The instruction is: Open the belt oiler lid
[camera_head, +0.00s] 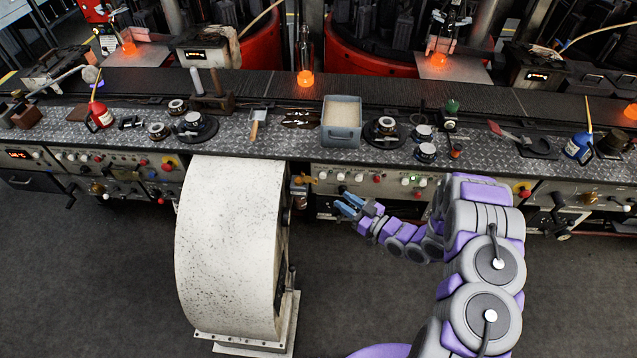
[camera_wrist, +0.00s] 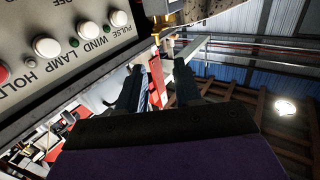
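A small brown jar-like fitting with a brass-orange top (camera_head: 300,187) hangs at the bench front, just right of the white rounded housing; it may be the belt oiler. Its lid is too small to make out. My gripper (camera_head: 348,207) is in front of the bench panel, a little right of and below this fitting, its blue fingers pointing left. In the wrist view my gripper (camera_wrist: 158,88) shows two dark fingers apart with nothing held between them. A brass part (camera_wrist: 154,42) shows just beyond and above the fingers there; I cannot tell if it belongs to the oiler.
The white housing (camera_head: 228,250) stands on the floor left of my gripper. The control panel (camera_head: 375,180) is close behind it; its white buttons (camera_wrist: 88,30) fill the wrist view's upper left. A grey box (camera_head: 341,135) sits on the bench. The floor below my gripper is clear.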

